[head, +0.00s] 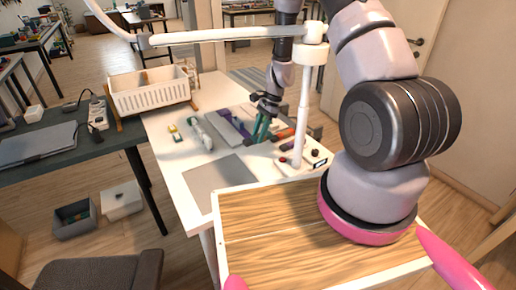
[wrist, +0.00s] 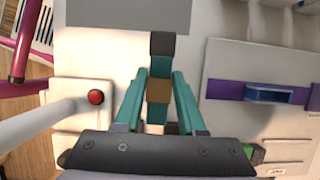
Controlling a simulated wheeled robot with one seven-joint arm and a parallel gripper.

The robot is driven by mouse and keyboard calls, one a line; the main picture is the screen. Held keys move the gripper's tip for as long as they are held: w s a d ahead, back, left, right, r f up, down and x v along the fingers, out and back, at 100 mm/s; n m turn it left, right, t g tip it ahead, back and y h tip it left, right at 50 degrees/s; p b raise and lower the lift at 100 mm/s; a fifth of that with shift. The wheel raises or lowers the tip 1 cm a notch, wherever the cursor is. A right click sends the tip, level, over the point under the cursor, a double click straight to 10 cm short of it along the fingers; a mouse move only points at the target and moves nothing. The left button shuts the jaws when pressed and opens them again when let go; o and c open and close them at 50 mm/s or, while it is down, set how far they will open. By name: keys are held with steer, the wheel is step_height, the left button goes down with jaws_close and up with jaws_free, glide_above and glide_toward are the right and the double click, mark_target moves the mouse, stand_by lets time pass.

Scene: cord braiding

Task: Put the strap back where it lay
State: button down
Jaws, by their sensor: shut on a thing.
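My gripper (wrist: 158,85) has teal fingers, and they are closed on a short narrow strap (wrist: 158,92). The strap has a tan middle, teal parts and a dark grey end (wrist: 162,43) that sticks out past the fingertips. Its near end is partly hidden by the gripper body. In the head view my gripper (head: 262,130) points down over the white table (head: 165,147), behind the lamp-like white post. Whether the strap touches the table there is too small to tell.
A grey board with a purple band (wrist: 225,90) and a blue piece (wrist: 269,93) lies right of my gripper. A white box with a red button (wrist: 96,97) stands on the left. A grey mat (head: 218,181), a white crate (head: 150,92) and a wood-topped tray (head: 270,238) surround the workspace.

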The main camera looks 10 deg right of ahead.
mark_target(259, 153)
steer(key=shift+d+f, duration=0.1)
steer(key=shift+f, duration=2.65)
steer(key=shift+f, duration=0.15)
steer(key=c, duration=0.5)
jaws_free()
steer(key=v, duration=1.2)
